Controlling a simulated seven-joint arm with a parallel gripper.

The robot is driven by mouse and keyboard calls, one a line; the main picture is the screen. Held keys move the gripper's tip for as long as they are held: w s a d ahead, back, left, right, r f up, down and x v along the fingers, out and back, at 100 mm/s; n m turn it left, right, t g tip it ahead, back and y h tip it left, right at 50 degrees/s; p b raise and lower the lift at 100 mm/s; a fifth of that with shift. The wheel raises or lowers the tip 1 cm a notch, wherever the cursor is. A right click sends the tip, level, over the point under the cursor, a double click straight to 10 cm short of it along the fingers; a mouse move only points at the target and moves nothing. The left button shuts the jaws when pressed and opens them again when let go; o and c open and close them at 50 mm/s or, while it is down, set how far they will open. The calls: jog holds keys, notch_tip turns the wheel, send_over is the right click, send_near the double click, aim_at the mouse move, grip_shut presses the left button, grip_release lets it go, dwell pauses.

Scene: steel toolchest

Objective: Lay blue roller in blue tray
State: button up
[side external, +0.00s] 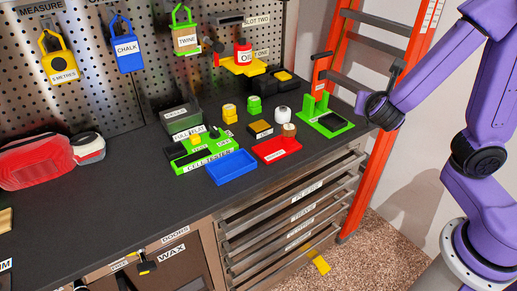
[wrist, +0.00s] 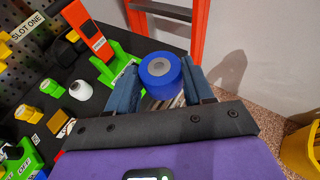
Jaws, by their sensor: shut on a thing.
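The blue roller (wrist: 161,73) is a short blue cylinder with a grey hole in its end. In the wrist view my gripper (wrist: 158,76) is shut on it, with one finger on each side and the holed end facing the camera. The blue tray (side external: 231,168) is a shallow, empty rectangular tray near the front edge of the dark worktop in the side view. My arm is at the right there, beyond the right end of the worktop and well away from the tray. The roller cannot be made out in that view.
A green tester (side external: 197,153) sits against the tray's back left, and a red base (side external: 277,151) is at its right. A green stand (side external: 328,122) with a red upright lies between arm and tray. An orange ladder (side external: 376,170) stands at the bench's right end.

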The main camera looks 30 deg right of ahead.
jog(key=w+a+n+t+y, duration=0.1)
jog(key=a+n+t+y, duration=0.2)
jog(key=a+n+y, duration=0.65)
jog(key=a+n+t+y, duration=0.2)
jog(key=a+n+y, duration=0.2)
jog(key=a, duration=1.1)
send_over(237, 160)
jog(key=s+a, duration=0.2)
jog(key=s, duration=0.2)
notch_tip(237, 160, down, 10)
jog(key=shift+s+r, duration=0.1)
jog(key=shift+a+f, duration=0.1)
jog(key=shift+f, duration=1.55)
jog(key=shift+f, duration=0.2)
jog(key=o, duration=1.1)
jog(key=shift+o, duration=0.2)
jog(key=shift+r, duration=0.1)
